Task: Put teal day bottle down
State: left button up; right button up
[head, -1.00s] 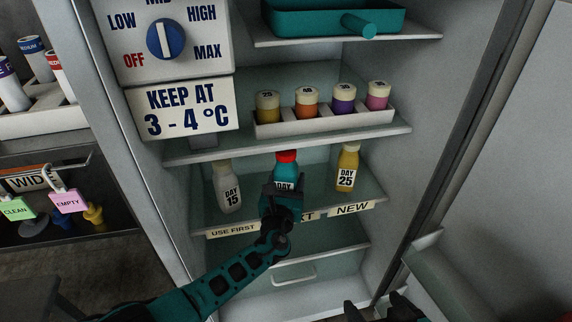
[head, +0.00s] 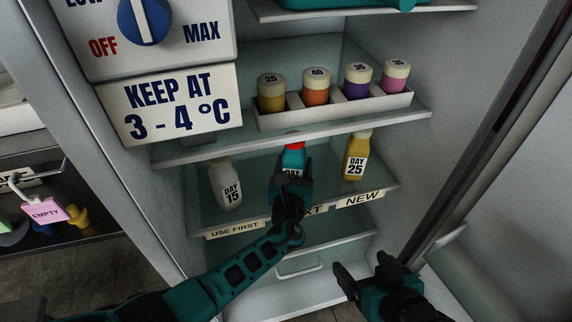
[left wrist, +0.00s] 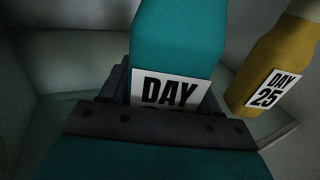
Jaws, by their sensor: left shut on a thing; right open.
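The teal day bottle (head: 293,158) with a red cap is on the fridge's lower glass shelf, in the middle position between two other bottles. My left gripper (head: 292,178) is shut on it and hides its lower part. In the left wrist view the teal bottle (left wrist: 176,45) stands between my left fingers, its label reading DAY with the number hidden. Whether its base touches the shelf cannot be seen. My right gripper (head: 362,278) is open and empty, low in front of the fridge.
A white DAY 15 bottle (head: 226,185) stands left of it and a yellow DAY 25 bottle (head: 355,157) right. The shelf edge has USE FIRST (head: 235,230) and NEW (head: 359,199) labels. Above, a shelf holds a white rack (head: 340,112) of several capped vials.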

pick_arm(q)
jog(key=shift+f, duration=0.3)
jog(key=shift+r, duration=0.1)
pick_arm(e)
jog(key=shift+w+a+r, duration=0.25)
jog(key=shift+w+a, duration=0.3)
jog(key=shift+w, duration=0.05)
pick_arm(q)
jog(key=o, duration=0.8)
jog(key=shift+f, duration=0.25)
jog(key=o, duration=0.5)
jog(key=shift+c, duration=0.2)
pick_arm(e)
jog(key=shift+s+d+f, duration=0.2)
jog(key=shift+s+f, duration=0.05)
pick_arm(q)
jog(key=shift+r, duration=0.15)
